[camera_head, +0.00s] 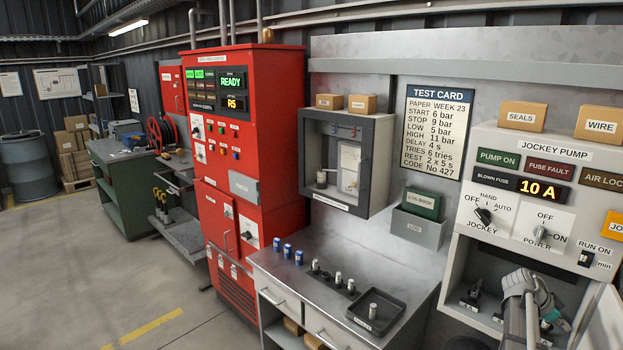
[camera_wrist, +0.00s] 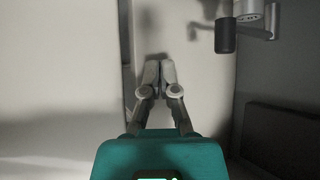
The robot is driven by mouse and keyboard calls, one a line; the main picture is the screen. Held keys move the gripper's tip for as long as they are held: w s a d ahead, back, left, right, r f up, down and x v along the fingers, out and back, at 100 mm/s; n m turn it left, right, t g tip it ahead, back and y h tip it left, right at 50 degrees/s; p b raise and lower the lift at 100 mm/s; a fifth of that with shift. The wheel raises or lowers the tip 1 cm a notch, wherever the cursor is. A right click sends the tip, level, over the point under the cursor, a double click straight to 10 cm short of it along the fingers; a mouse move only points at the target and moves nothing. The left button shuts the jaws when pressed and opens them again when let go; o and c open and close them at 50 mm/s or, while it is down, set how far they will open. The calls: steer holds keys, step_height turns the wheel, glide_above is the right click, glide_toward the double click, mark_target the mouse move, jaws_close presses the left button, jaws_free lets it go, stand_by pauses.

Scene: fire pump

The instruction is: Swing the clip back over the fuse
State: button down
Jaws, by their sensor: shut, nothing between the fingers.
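My gripper (camera_wrist: 160,70) is shut and empty in the wrist view, its two fingertips together in front of a pale panel. At the top right of that view are a dark cylinder (camera_wrist: 226,36) and a light grey metal piece (camera_wrist: 248,10) on a bracket. They stand right of and apart from my fingers; I cannot tell which is clip or fuse. In the head view, my arm reaches into the open lower compartment of the jockey pump panel (camera_head: 532,152). Small holders (camera_head: 470,301) stand on its floor to the left; my arm hides part of the compartment.
The panel's open door (camera_head: 603,325) stands at the right. A dark block (camera_wrist: 285,135) is at lower right in the wrist view. Left of the panel, a bench holds a black tray (camera_head: 392,324), several small cylinders and blue fuses (camera_head: 288,251).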

steer(key=w+a+f+n+t+y, duration=0.1)
steer(key=a+f+n, duration=0.15)
steer(key=a, duration=0.55)
steer(key=w+a+f+n+t+y, duration=0.1)
steer(key=a+n+y, duration=0.15)
steer(key=a, duration=0.55)
steer(key=s+a+f+n+y, duration=0.1)
steer(key=a+n, duration=0.4)
steer(key=a, duration=0.7)
steer(key=s+a+f+n+y, duration=0.1)
steer(key=s+a+n+y, duration=0.2)
steer(key=a, duration=0.9)
steer(key=s+a+f+n+y, duration=0.1)
steer(key=s+a+n+y, duration=0.1)
steer(key=a+n, duration=0.6)
steer(key=s+a, duration=0.1)
steer(key=a, duration=0.3)
steer(key=shift+s+a+f+t, duration=0.25)
steer(key=shift+a+f+t, duration=0.05)
steer(key=shift+f+t, duration=0.1)
steer(key=shift+y, duration=0.25)
